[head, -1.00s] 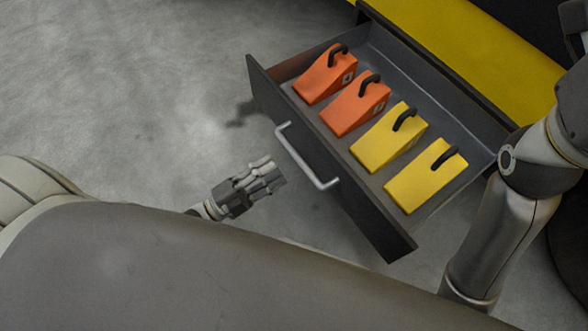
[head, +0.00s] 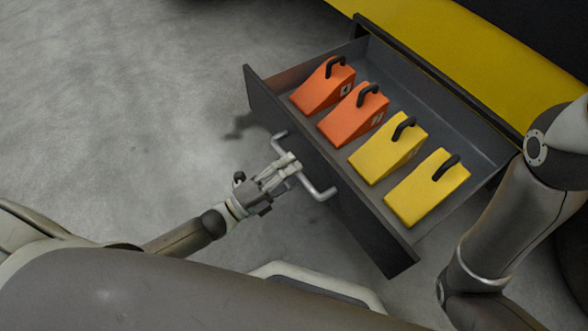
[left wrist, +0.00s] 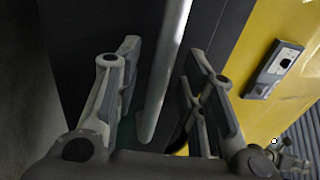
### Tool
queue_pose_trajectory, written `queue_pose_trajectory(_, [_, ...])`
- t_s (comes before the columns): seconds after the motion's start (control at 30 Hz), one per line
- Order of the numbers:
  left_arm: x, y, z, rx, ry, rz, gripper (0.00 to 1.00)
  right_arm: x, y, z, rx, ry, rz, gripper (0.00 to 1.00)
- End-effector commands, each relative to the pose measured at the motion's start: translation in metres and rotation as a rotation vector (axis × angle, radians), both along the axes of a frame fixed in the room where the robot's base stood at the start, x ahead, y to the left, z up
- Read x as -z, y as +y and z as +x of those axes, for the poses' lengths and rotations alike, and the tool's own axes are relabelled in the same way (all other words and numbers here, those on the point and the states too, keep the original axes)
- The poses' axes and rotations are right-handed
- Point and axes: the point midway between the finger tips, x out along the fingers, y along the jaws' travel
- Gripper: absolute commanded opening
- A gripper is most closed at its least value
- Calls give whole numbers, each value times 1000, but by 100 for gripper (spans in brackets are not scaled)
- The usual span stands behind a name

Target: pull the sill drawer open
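The sill drawer (head: 362,226) stands pulled out from the yellow body, with its dark front facing my left side. Its pale bar handle (head: 319,191) runs along that front. My left gripper (head: 287,165) is at the handle, its fingers overlapping the middle of the bar. In the left wrist view the handle (left wrist: 165,70) runs between the two spread fingers of the left gripper (left wrist: 161,52), with gaps showing on both sides. Part of the bar is hidden by the fingers in the head view. My right gripper is out of view; only my right arm shows.
Two orange chocks (head: 322,88) and two yellow chocks (head: 388,148) with black handles lie in the drawer. The yellow body (head: 490,60) is behind it. Grey floor (head: 130,100) left of the drawer is clear. My right arm stands near the drawer's right end.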

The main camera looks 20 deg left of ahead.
Motion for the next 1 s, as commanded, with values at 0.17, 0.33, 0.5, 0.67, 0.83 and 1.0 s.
queue_pose_trajectory(0.17, [-2, -7, 9, 0, 1, 1, 37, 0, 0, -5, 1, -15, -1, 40])
queue_pose_trajectory(0.33, [-3, -8, 10, 0, 1, 1, 37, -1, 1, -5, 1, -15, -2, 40])
queue_pose_trajectory(0.5, [-3, -8, 10, 0, 1, 1, 28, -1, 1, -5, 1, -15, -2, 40])
queue_pose_trajectory(0.67, [-2, -8, 9, 0, 1, 0, 8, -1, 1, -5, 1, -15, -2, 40])
queue_pose_trajectory(0.83, [-2, -8, 9, 0, 2, 0, 0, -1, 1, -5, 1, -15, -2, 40])
queue_pose_trajectory(1.0, [-2, -8, 10, 0, 1, 0, 0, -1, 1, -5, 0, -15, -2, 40])
